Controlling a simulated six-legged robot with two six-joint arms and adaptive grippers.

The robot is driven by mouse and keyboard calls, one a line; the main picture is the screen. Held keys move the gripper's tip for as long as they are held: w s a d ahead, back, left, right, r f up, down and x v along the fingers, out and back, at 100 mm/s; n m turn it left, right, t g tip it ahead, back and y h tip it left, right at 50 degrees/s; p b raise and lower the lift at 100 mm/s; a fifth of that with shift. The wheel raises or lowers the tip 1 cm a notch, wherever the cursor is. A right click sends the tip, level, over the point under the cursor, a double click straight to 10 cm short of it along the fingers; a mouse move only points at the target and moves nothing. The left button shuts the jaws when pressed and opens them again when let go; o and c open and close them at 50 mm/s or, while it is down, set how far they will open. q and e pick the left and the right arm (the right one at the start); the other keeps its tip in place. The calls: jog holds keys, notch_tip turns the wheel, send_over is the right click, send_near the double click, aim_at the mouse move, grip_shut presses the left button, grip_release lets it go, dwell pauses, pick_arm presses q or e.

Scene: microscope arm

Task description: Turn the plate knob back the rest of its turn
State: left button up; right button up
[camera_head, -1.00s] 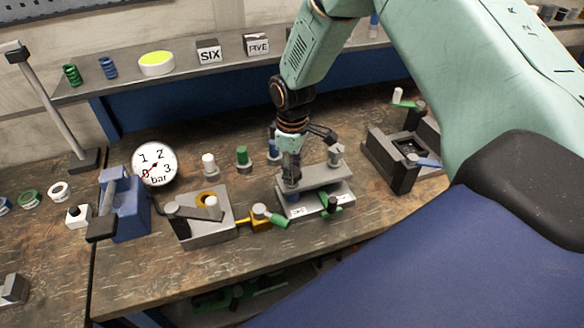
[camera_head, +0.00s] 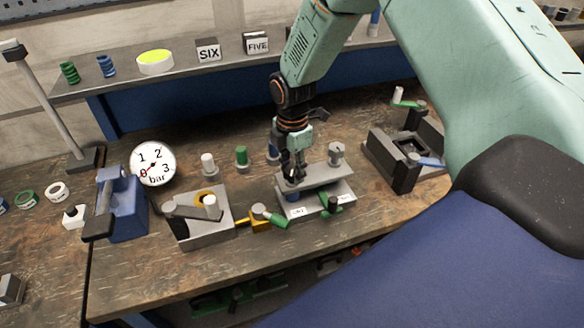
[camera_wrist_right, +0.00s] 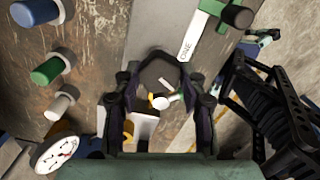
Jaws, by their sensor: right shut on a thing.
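My right gripper (camera_head: 293,177) points down onto the left end of the raised grey plate (camera_head: 322,177), on the stand in the middle of the bench. In the right wrist view its two dark fingers (camera_wrist_right: 160,105) stand on either side of a dark knob (camera_wrist_right: 158,78), and it is shut on this plate knob. The fingers hide most of the knob in the head view. A second, grey knob (camera_head: 336,150) stands upright at the plate's right end. Below the plate, the base (camera_head: 340,190) carries white labels and a green-handled part (camera_head: 332,203). My left gripper is not in view.
A pressure gauge (camera_head: 153,163) and blue device (camera_head: 127,205) are further left. A dark fixture (camera_head: 395,160) stands right. The front bench strip is clear.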

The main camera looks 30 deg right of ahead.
aim_at(293, 170)
jog(key=n, duration=0.5)
jog(key=shift+s+f+n+b, duration=0.2)
jog(key=shift+s+n+b, duration=0.1)
jog(key=shift+n, duration=0.1)
dwell(0.4)
jog(key=o, duration=1.1)
jog(key=shift+w, duration=0.2)
jog(key=shift+o, duration=0.2)
jog(key=shift+r, duration=0.1)
jog(key=shift+r, duration=0.1)
notch_tip(293, 170, up, 12)
